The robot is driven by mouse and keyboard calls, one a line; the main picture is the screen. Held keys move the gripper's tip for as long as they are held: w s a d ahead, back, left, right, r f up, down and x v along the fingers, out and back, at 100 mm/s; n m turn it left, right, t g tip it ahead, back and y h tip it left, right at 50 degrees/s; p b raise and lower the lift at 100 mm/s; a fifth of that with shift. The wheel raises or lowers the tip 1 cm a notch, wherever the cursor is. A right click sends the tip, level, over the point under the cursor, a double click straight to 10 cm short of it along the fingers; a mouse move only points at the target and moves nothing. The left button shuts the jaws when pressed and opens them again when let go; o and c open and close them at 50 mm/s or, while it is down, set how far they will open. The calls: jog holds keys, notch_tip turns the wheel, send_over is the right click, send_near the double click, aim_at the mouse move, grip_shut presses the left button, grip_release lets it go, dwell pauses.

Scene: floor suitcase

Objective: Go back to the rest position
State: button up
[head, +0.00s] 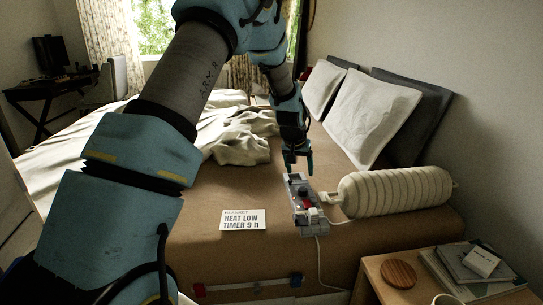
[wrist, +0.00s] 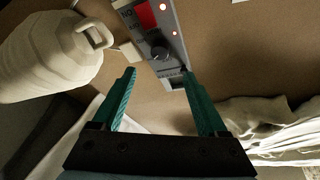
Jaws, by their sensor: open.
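My gripper (head: 298,160) is open and empty, pointing down just above the far end of a grey control box (head: 304,207) on the bed. In the wrist view, the two teal fingers of my gripper (wrist: 159,95) are spread apart. The control box (wrist: 151,30) lies beyond them, near the top, with a dark knob, a red part and small lit lamps. I see no contact between the fingers and the box, though the right fingertip comes close to its end in the picture.
Pillows (head: 365,115) and a rumpled sheet (head: 235,135) are behind. A nightstand (head: 380,285) with a wooden disc and books stands front right.

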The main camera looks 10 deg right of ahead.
jog(key=s+a+r+n+y+p, duration=0.1)
jog(key=s+a+r+p, duration=0.1)
jog(key=a+r, duration=0.35)
jog(key=s+a+r+n+p, duration=0.1)
jog(key=s+a+r, duration=0.1)
jog(key=a, duration=0.7)
jog(key=s+a+r+n+y+p, duration=0.1)
jog(key=s+a+r+p, duration=0.2)
jog(key=a, duration=0.4)
jog(key=s+a+r+n+g+p, duration=0.1)
jog(key=s+a+r, duration=0.2)
jog(key=s+a, duration=0.3)
jog(key=s+a+r+n+p, duration=0.1)
jog(key=s+a+r, duration=0.2)
jog(key=s+a, duration=0.4)
jog(key=shift+s+a+g+y, duration=0.3)
jog(key=shift+s+g+y, duration=0.1)
jog(key=shift+s, duration=0.25)
